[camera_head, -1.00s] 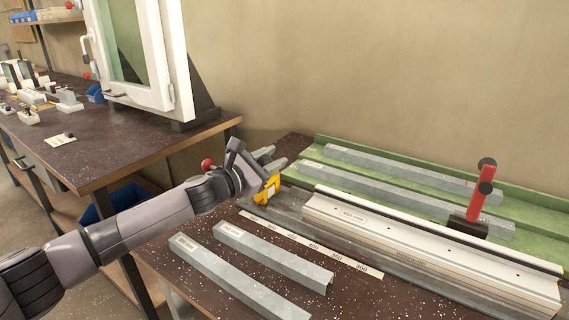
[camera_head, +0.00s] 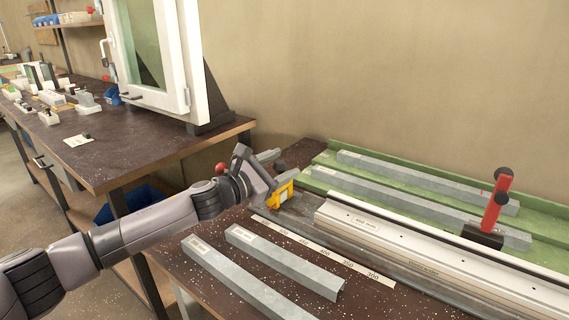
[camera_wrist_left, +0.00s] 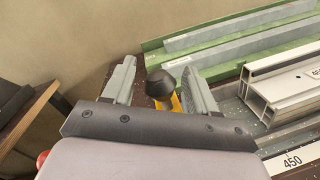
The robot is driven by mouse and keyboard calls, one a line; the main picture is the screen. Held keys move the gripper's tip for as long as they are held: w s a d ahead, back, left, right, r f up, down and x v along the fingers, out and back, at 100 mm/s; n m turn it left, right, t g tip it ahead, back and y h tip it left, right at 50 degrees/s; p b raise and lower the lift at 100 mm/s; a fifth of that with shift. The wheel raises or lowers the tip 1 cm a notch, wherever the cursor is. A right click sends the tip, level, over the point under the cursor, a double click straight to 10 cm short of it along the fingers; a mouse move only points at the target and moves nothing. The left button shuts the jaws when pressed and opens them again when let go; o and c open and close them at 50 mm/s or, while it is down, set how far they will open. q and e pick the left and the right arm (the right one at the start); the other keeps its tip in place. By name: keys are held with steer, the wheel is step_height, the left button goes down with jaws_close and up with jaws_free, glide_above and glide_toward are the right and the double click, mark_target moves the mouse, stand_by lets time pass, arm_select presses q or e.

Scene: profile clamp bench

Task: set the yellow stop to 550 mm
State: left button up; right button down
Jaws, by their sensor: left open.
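The yellow stop (camera_head: 283,193) sits at the left end of the rail, near the high end of the number scale (camera_head: 322,250), just behind its left end. Its exact reading is not legible. In the left wrist view the stop's black knob (camera_wrist_left: 160,84) stands between the fingertips, with a bit of yellow below it. My left gripper (camera_head: 270,162) is open, its fingers either side of the knob with gaps visible. The gripper partly hides the stop in the head view. My right gripper is not in view.
A white profile (camera_head: 400,240) lies along the rail, with a red-handled clamp (camera_head: 497,203) behind it. Grey bars lie in the green trough (camera_head: 355,207) and two more (camera_head: 282,262) at the bench front. A second bench (camera_head: 150,150) with a window frame stands left.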

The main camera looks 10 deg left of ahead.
arm_select(q)
steer(key=shift+v, duration=2.7)
